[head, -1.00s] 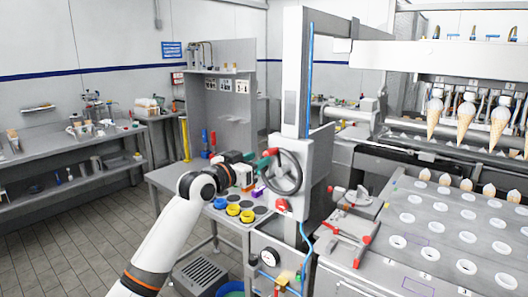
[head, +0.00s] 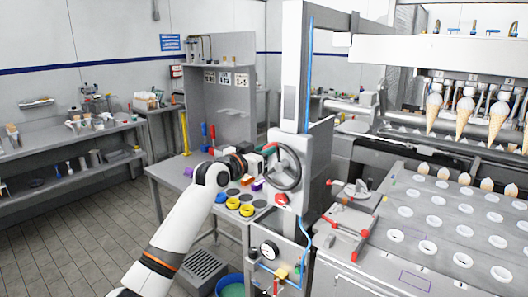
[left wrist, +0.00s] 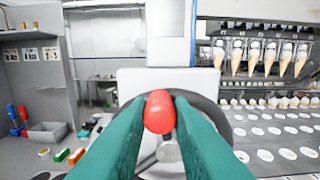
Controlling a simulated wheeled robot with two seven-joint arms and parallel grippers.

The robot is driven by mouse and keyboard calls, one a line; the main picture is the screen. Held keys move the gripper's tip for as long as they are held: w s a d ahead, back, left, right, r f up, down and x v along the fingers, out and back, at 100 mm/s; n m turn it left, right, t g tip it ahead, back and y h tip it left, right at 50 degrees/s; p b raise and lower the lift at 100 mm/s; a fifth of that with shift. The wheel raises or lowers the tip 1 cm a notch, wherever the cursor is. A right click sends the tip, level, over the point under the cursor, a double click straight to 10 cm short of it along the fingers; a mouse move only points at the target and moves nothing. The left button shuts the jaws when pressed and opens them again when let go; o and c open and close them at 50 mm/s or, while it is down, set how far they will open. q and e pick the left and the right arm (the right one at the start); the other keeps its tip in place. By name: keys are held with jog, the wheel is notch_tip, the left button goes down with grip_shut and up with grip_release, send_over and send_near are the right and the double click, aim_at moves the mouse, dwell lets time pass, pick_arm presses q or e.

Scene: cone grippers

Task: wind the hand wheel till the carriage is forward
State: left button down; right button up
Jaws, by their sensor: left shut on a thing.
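The hand wheel (head: 287,168) is a dark ring on the side of a grey upright machine housing. Its red handle (head: 270,149) stands at the upper left of the rim. My left gripper (head: 264,150) reaches it from the left. In the left wrist view, the green fingers are closed around the red handle (left wrist: 160,112), with the dark wheel rim (left wrist: 226,103) behind. A row of cone grippers (head: 465,92) holding filled cones hangs at the upper right; I cannot tell which part is the carriage. My right gripper is not in view.
A plate with round holes (head: 428,247) lies under the cones, with several cones in its far row. A small bench (head: 165,174) with yellow and dark round pieces stands left of the wheel. A blue bucket (head: 230,287) is on the floor below. Floor at left is clear.

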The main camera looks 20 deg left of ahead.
pick_arm(q)
jog(key=shift+d+m, duration=0.2)
jog(key=shift+m, duration=0.1)
dwell(0.4)
